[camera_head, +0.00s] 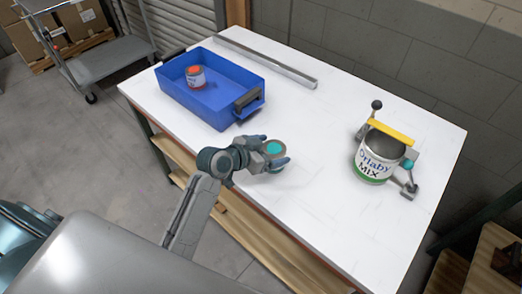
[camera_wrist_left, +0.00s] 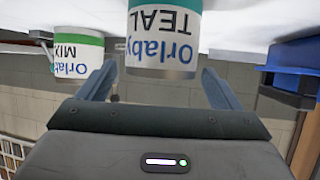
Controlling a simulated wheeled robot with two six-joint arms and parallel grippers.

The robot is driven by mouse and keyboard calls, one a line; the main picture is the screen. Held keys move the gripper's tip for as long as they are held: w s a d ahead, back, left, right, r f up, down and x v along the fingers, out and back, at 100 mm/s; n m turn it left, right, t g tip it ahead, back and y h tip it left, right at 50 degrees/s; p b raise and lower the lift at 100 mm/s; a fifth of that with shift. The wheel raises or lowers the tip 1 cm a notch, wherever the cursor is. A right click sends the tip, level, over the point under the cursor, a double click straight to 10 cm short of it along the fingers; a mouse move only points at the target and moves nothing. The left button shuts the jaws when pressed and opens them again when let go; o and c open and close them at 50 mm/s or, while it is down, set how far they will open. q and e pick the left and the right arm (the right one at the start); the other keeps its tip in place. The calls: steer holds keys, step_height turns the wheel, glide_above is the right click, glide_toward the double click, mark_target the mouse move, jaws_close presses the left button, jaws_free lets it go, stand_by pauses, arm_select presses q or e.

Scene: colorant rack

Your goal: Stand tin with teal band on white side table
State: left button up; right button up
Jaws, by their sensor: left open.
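The tin with the teal band (camera_head: 273,147) stands on a white-topped table (camera_head: 330,120), near its front edge. In the left wrist view the tin (camera_wrist_left: 165,40) appears upside down, with "Orlaby TEAL" on its label. My left gripper (camera_head: 274,153) is open, with its fingers on either side of the tin. In the left wrist view gaps show between the tin and both fingers. The tin's lower part is hidden in the head view. I cannot tell whether this table is the white side table. My right gripper is not in view.
A blue tray (camera_head: 222,105) holding a tin with an orange top (camera_head: 195,76) stands behind left. A "MIX" can (camera_head: 375,160) sits in a grey holder with a yellow bar (camera_head: 391,133) at the right. A metal strip (camera_head: 265,57) lies at the back. The table's middle is clear.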

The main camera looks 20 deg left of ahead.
arm_select(q)
steer(key=b+v, duration=0.1)
steer(key=v, duration=1.1)
steer(key=shift+b, duration=0.3)
